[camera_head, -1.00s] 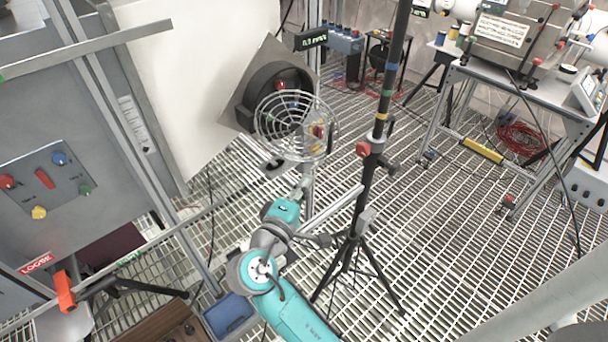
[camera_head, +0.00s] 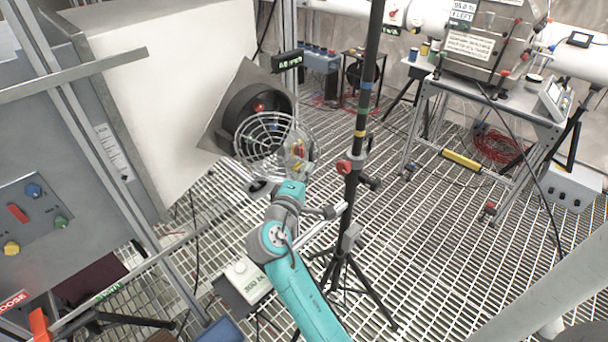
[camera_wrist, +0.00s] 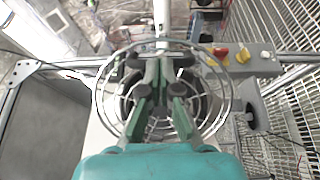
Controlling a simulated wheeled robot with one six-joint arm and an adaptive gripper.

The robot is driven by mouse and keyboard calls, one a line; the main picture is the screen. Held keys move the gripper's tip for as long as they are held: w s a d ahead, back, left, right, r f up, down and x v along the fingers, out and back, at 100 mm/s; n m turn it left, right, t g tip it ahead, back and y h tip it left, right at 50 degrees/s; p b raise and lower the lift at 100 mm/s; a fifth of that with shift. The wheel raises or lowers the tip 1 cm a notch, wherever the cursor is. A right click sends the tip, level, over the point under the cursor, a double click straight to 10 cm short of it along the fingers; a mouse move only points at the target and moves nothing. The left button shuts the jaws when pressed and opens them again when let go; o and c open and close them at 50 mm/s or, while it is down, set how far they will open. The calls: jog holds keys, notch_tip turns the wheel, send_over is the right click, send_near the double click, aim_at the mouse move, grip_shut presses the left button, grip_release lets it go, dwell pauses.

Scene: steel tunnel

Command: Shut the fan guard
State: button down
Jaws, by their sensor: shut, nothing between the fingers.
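The fan guard (camera_head: 275,146) is a round wire grille standing open, swung out at an angle in front of the dark round fan housing (camera_head: 240,107) on its square grey plate. A gap shows between them at the right. My gripper (camera_wrist: 158,62) appears in the wrist view as two green fingers with dark pads, close together and empty. The guard's wire ring (camera_wrist: 97,88) surrounds the fingers in that view; I cannot tell whether they touch it. In the head view my wrist reaches the guard's lower right edge, and the fingertips are hidden.
A black tripod pole (camera_head: 358,150) stands close right of my arm. Red and yellow knobs (camera_wrist: 230,54) sit on a grey box beside the guard. A large white box (camera_head: 175,95) is at the left. A steel bench (camera_head: 490,100) stands at the right, with open grating between.

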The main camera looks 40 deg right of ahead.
jog(key=shift+w+d+n+t+y, duration=0.3)
jog(key=shift+w+d, duration=0.2)
jog(key=shift+d, duration=0.45)
jog(key=shift+w+d+n+t+y, duration=0.1)
jog(key=shift+w+d+n+t, duration=0.15)
jog(key=shift+w+d+t, duration=0.5)
jog(key=shift+w+d+n+t+y, duration=0.1)
jog(key=shift+w+d+n+y, duration=0.15)
jog(key=shift+d, duration=0.9)
